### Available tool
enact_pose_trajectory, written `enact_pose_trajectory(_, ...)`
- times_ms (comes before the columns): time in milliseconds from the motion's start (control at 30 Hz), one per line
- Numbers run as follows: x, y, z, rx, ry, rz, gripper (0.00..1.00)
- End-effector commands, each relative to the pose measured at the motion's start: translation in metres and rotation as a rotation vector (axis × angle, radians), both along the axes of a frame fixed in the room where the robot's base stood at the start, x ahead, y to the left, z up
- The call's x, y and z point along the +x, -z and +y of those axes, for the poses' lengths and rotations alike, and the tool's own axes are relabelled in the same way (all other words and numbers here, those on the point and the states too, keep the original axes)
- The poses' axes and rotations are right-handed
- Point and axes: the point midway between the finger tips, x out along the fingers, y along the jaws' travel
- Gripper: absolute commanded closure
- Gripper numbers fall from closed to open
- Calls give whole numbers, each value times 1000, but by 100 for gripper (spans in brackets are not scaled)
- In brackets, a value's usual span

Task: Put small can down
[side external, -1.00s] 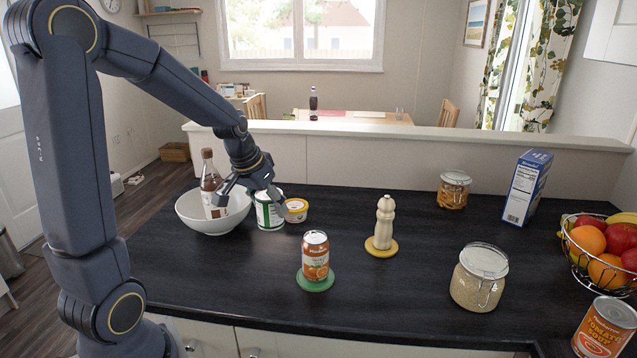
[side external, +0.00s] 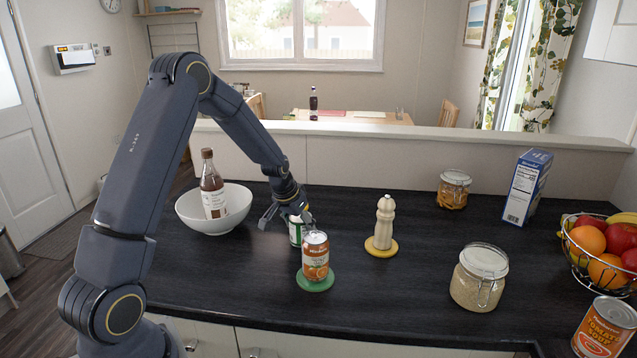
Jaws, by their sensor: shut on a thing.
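A white-and-green can (side external: 296,235) is in the grip of my gripper (side external: 287,221), behind and left of the orange-labelled can. The gripper's fingers come down around its top and hide part of it. Whether its base touches the counter I cannot tell. The orange-labelled can (side external: 316,262) stands upright on a green coaster (side external: 316,284) and overlaps the held can's right side in the view. The low yellow-and-white tub seen earlier is not visible now.
A white bowl (side external: 238,218) with a brown bottle (side external: 212,188) stands left. A pepper mill (side external: 384,222) on a yellow coaster (side external: 381,247), a jar of grain (side external: 479,277), a smaller jar (side external: 453,189), a blue box (side external: 527,187) and a fruit basket stand right. The dark counter (side external: 400,305) is clear at front centre.

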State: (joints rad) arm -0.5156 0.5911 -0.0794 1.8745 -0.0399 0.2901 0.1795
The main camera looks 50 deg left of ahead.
Motion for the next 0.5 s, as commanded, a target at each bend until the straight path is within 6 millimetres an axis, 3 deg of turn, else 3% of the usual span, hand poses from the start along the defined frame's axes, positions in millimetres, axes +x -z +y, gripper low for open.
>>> enact_pose_trajectory(300,1,2,0,1,0,-3,81)
enact_pose_trajectory(333,0,2,0,1,0,-2,34)
enact_pose_trajectory(500,0,2,0,1,0,-2,16)
